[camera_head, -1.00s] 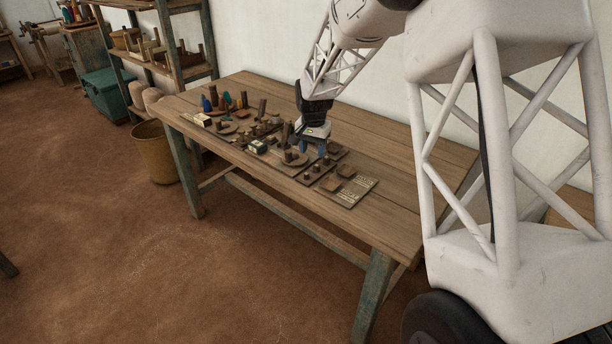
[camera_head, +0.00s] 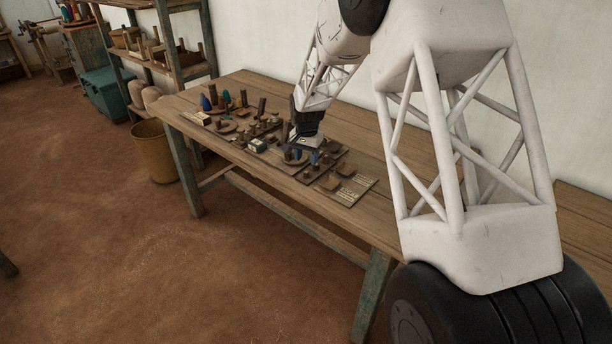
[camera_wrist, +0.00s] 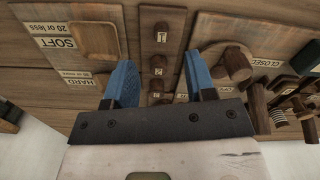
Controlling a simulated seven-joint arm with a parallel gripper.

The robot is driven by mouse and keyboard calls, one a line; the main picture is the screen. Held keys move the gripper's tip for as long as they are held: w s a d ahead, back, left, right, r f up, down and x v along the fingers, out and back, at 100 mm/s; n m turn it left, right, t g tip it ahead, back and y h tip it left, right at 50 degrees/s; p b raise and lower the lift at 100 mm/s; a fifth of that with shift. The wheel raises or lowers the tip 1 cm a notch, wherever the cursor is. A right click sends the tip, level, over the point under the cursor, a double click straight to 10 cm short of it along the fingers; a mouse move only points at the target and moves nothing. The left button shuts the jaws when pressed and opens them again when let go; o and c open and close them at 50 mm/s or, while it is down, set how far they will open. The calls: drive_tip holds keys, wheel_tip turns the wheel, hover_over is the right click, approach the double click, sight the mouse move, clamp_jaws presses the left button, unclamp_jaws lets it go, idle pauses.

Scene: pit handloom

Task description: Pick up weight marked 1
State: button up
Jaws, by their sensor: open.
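The weight marked 1 (camera_wrist: 161,29) is a small dark brown wooden block at the far end of a narrow board (camera_wrist: 149,47) in the wrist view. Two similar weights, marked 2 (camera_wrist: 158,62) and 3 (camera_wrist: 156,87), stand in line with it, nearer my gripper. My gripper (camera_wrist: 160,76) is open and empty, its blue fingers on either side of the narrow board. The weight marked 1 lies beyond the fingertips in the picture. In the head view, my gripper (camera_head: 306,156) is low over the boards; the number marks are too small to read there.
A board labelled SOFT and HARD (camera_wrist: 62,35) lies left of the narrow board in the wrist view. A board with round wooden pieces and a CLOSED label (camera_wrist: 210,28) lies right. The table's right part (camera_head: 372,160) is clear.

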sight(306, 172)
drive_tip(key=shift+f, duration=0.55)
drive_tip(key=shift+a+f, duration=0.1)
drive_tip(key=shift+f, duration=2.5)
clamp_jaws()
